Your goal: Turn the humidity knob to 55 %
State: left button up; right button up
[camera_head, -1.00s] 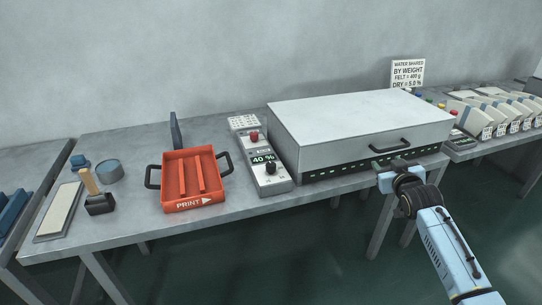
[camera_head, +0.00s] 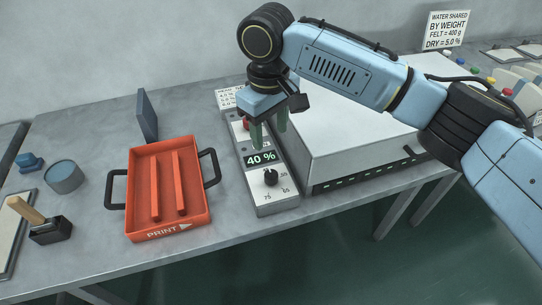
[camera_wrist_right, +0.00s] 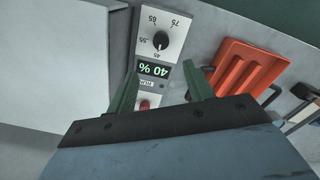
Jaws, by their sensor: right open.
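The humidity knob (camera_head: 271,177) is a small black dial on the front of a narrow grey control box (camera_head: 278,203). The box's display (camera_head: 261,158) reads 40 %. In the right wrist view the knob (camera_wrist_right: 161,40) has marks 45, 55, 65 and 75 around it. My right gripper (camera_head: 269,142) points down over the box, behind the knob and near the display and red button (camera_head: 246,124). Its green fingers are apart and empty, clear of the knob. It also shows in the right wrist view (camera_wrist_right: 163,82). My left gripper is out of view.
A large grey cabinet (camera_head: 345,154) stands directly right of the control box. An orange tray (camera_head: 167,218) with black handles sits to the left. A wooden-handled stamp (camera_head: 50,231) and a round tin (camera_head: 63,177) are farther left. A sign (camera_head: 446,29) stands behind.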

send_over(271, 174)
jog(key=f, duration=0.3)
jog(key=f+b, duration=0.1)
jog(key=shift+s+f, duration=0.25)
jog(key=shift+f, duration=0.1)
jog(key=f+b, duration=0.1)
jog(key=f, duration=0.6)
jog(key=shift+w+f, duration=0.1)
jog(key=shift+w, duration=0.1)
jog(key=shift+f, duration=0.45)
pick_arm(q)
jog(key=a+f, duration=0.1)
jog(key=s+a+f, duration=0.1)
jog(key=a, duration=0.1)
